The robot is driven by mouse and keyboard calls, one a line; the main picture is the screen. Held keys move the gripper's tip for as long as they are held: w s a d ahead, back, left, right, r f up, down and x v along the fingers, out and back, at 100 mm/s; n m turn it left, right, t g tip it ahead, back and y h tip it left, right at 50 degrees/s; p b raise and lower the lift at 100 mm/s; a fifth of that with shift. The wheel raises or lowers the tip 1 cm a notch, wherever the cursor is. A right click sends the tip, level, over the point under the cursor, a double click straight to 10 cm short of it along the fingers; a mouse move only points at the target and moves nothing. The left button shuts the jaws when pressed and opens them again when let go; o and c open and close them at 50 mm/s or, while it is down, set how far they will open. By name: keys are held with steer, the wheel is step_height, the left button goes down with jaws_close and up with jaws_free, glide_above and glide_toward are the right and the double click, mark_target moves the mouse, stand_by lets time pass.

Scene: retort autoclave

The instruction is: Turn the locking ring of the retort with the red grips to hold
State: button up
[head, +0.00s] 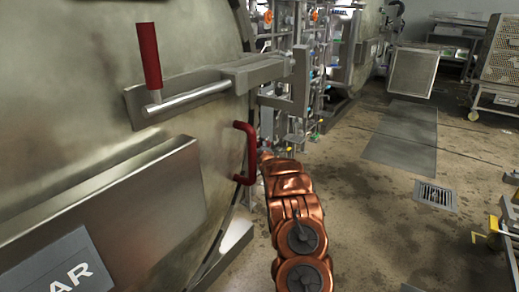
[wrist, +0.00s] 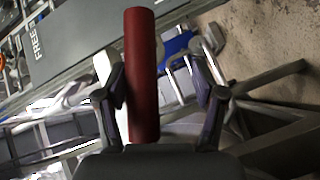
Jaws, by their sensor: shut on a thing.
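The retort door (head: 70,100) fills the left of the head view. A curved red grip (head: 251,150) stands out at its right edge, and an upright straight red grip (head: 149,56) stands on a metal lever higher up. My copper arm reaches up to beside the curved grip, where my gripper is hidden. I cannot tell for certain which grip this is.
A grey bracket (head: 290,95) and pipework stand just beyond the door edge. The floor right of my arm is open, with a drain grate (head: 436,196). A wheeled basket rack (head: 500,60) stands at the back right. The wrist view shows a FREE sign (wrist: 37,40).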

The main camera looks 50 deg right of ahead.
steer(key=shift+s+f, duration=0.25)
steer(key=shift+f, duration=0.05)
steer(key=shift+s, duration=0.15)
steer(key=v, duration=1.1)
steer(key=shift+a+r, duration=0.3)
steer(key=shift+r, duration=0.05)
stand_by(0.4)
